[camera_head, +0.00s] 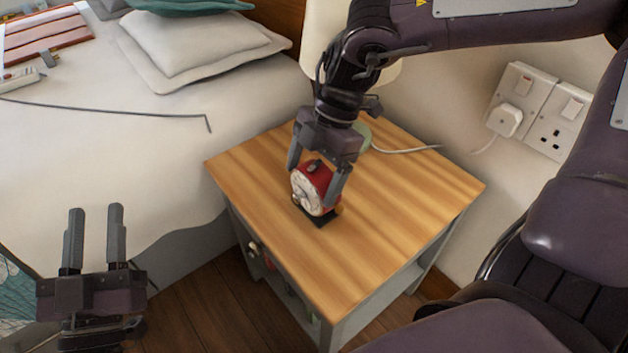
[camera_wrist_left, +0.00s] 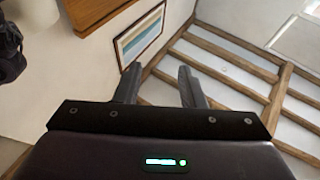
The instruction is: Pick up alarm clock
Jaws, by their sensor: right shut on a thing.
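The red alarm clock (camera_head: 308,193) with a pale round dial stands upright on the wooden top of the bedside table (camera_head: 370,245). My right gripper (camera_head: 319,180) reaches down from above with its fingers on either side of the clock, shut on it. The clock's dark base appears to be at the table top; I cannot tell whether it touches.
A lamp (camera_head: 364,136) stands at the table's back, partly hidden by my right arm, its white cord running to the wall sockets (camera_head: 540,110). The bed (camera_head: 110,150) with pillows (camera_head: 200,45) is at the left. The table's front and right top are clear.

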